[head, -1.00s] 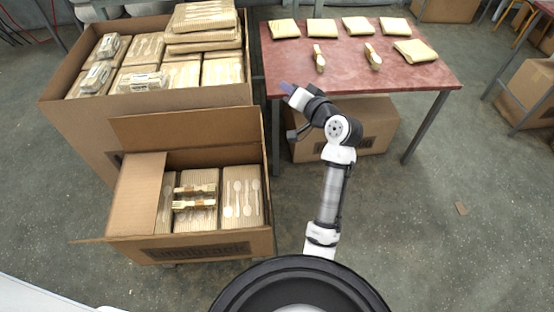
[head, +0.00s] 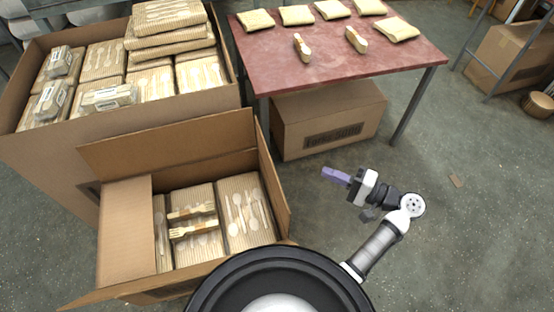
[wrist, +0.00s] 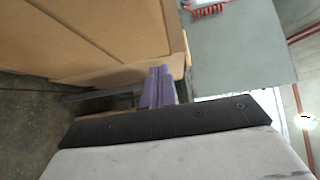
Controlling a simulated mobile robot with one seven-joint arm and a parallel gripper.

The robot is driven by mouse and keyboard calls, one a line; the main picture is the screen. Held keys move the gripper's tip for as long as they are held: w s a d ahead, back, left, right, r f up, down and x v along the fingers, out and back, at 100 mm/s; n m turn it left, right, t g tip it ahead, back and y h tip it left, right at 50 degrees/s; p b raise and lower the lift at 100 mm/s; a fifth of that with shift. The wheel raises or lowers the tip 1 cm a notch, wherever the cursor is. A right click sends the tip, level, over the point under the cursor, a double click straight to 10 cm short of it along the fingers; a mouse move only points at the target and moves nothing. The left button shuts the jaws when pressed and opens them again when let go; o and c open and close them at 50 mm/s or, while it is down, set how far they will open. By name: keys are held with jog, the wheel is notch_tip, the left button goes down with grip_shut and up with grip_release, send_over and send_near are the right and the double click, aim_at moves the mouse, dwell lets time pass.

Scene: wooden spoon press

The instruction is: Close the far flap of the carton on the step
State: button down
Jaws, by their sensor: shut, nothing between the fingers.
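The carton (head: 190,267) stands low at the left in the head view, holding paper packs of wooden cutlery (head: 245,210). Its far flap (head: 168,142) stands up and leans back, open. Its left flap (head: 125,230) lies inward over the left part of the opening. The right flap (head: 272,185) stands up, and the near flap sticks out at the lower left. The step under the carton is hidden. My gripper (head: 330,174) is shut and empty, right of the carton and apart from it. Its purple fingers also show in the wrist view (wrist: 158,88).
A larger open carton (head: 120,135) full of packs stands behind the task carton. A red-topped table (head: 340,65) with several packs is at the back, with a closed carton (head: 330,120) beneath it.

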aim_at(271, 174)
jog(key=s+a+p+x, duration=0.1)
jog(key=s+p+x, duration=0.1)
jog(key=x, duration=1)
jog(key=shift+a, duration=0.5)
jog(key=shift+s, duration=0.1)
jog(key=shift+a, duration=0.15)
